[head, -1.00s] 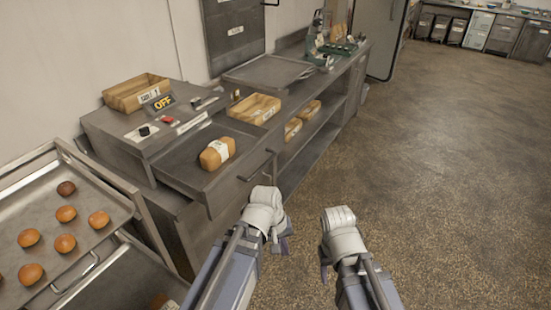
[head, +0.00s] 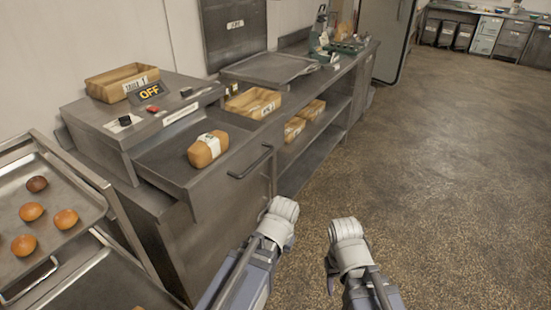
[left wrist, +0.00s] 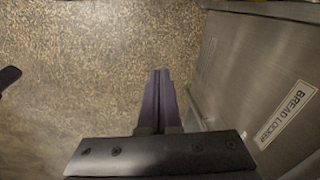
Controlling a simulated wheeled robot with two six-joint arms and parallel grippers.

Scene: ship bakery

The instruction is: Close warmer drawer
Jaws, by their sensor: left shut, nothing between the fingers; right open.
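The warmer drawer (head: 188,176) is pulled out of the grey warmer (head: 95,118), with a wrapped loaf (head: 208,149) lying in it. Its bar handle (head: 250,162) is on the drawer front. The warmer's sign reads OFF. My left gripper (head: 277,225) is in front of the drawer, lower right of the handle and apart from it. The left wrist view shows its fingers (left wrist: 158,100) shut and empty, beside a panel labelled BREAD LOCKER (left wrist: 285,112). My right gripper (head: 333,270) is farther right over the floor, open; its fingers are mostly hidden.
A tray rack with buns (head: 110,200) stands at the left. A wooden box (head: 120,82) sits on the warmer. More boxed bread (head: 253,103) and a flat tray (head: 268,67) are along the counter. The floor (head: 440,180) at the right is clear.

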